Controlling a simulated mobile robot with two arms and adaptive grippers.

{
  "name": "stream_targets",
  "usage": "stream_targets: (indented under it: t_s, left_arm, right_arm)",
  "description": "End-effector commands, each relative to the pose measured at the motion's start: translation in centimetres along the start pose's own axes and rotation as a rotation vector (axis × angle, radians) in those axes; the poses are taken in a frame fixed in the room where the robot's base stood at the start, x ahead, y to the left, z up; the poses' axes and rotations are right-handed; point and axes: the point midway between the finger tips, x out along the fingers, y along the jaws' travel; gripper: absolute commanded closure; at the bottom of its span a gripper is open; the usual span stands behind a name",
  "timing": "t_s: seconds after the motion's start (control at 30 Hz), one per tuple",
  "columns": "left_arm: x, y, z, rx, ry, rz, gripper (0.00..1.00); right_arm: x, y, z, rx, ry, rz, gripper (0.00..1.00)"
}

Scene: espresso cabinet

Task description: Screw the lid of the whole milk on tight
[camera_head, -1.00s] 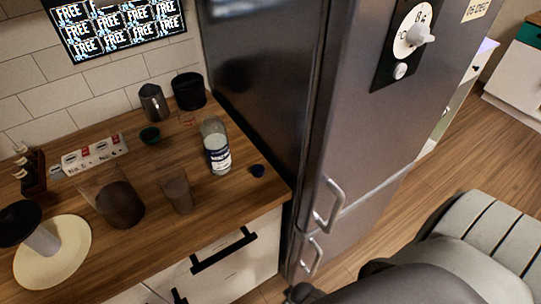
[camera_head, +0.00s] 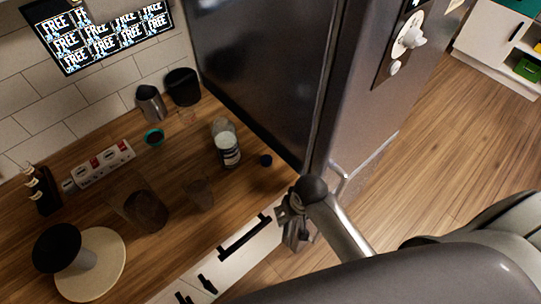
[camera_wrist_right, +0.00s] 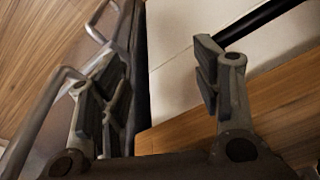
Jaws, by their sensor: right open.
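The whole milk is likely the clear bottle with white contents and a dark label (camera_head: 227,150), upright on the wooden counter near the fridge; its label is too small to read. My right gripper (camera_head: 295,232) is in front of the counter's edge, empty and away from bottle and lid. In the right wrist view its fingers (camera_wrist_right: 150,95) are spread, with the counter edge and a white drawer front beyond. My left gripper is not in view.
A tall grey fridge (camera_head: 265,70) with handles stands right of the bottle. Clear cups, one with dark contents (camera_head: 147,211), a round stand (camera_head: 100,265), a metal pitcher (camera_head: 151,103) and a black canister (camera_head: 183,87) are on the counter. The counter in front of the lid is clear.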

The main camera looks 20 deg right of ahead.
Motion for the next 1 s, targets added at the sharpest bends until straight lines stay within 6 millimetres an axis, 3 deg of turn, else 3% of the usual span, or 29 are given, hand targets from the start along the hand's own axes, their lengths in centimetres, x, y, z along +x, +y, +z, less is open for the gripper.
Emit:
stream_targets:
  t_s: [0.03, 0.17, 0.37, 0.57, 0.8, 1.0]
  left_arm:
    - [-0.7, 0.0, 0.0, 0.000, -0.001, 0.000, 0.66]
    - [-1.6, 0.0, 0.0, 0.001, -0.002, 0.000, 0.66]
    - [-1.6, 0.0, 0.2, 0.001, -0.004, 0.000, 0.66]
    - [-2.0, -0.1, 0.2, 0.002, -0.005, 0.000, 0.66]
    - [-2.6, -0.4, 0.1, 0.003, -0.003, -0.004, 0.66]
    - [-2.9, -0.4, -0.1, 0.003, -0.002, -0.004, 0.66]
  right_arm:
    - [-1.6, -0.2, -0.8, 0.010, 0.005, -0.003, 0.41]
    - [-4.6, -0.6, -1.8, 0.036, 0.003, -0.005, 0.41]
    - [-4.8, -1.1, -4.3, 0.106, -0.022, -0.001, 0.41]
    - [-5.9, -1.9, -8.3, 0.216, -0.055, 0.010, 0.41]
    - [-9.2, -2.9, -14.5, 0.395, -0.109, 0.046, 0.41]
    - [-12.1, -3.3, -18.1, 0.516, -0.141, 0.082, 0.41]
